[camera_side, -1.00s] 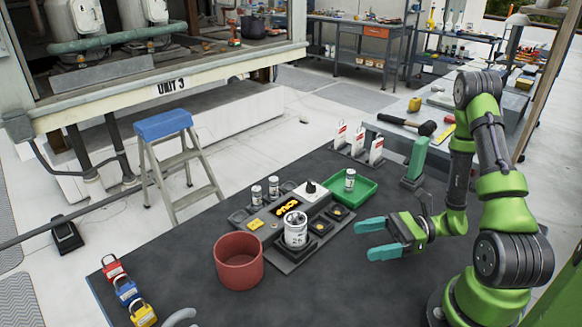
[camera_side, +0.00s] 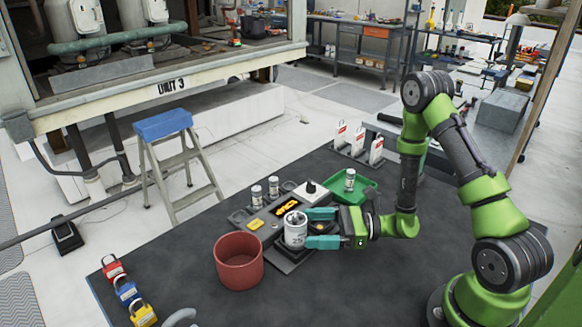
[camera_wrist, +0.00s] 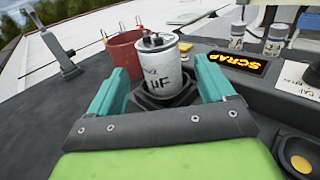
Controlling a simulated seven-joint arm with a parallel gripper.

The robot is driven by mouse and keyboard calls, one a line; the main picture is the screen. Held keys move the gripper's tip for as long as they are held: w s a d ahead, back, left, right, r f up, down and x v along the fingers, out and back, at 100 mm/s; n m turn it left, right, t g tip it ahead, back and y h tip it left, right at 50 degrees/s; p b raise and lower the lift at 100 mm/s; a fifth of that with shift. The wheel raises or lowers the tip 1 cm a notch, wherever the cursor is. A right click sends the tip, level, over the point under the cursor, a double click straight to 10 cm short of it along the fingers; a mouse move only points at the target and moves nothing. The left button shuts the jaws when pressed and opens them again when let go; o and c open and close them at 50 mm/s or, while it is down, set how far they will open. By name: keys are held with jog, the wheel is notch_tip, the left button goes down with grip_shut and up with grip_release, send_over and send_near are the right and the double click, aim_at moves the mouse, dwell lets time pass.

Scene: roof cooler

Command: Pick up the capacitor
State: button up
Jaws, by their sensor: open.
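The capacitor is a silver-white can with dark handwriting (camera_side: 295,230), upright in a black square holder (camera_wrist: 155,95) on the grey test station. It also shows in the wrist view (camera_wrist: 162,68), with terminals on its top. My gripper (camera_side: 321,228) has teal fingers and points left at the can. In the wrist view the open fingers (camera_wrist: 160,85) lie to the left and right of the can. Whether either finger touches it I cannot tell.
A red bin (camera_side: 238,262) stands left of the capacitor. A green tray (camera_side: 365,193) with a small can (camera_side: 350,180) is behind. Smaller cans (camera_side: 273,186) and a yellow SCRAP sign (camera_wrist: 238,64) are on the station. Padlocks (camera_side: 127,291) lie at the front left.

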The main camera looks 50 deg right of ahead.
aim_at(296, 228)
jog(key=shift+x, duration=2.35)
jog(key=c, duration=1.2)
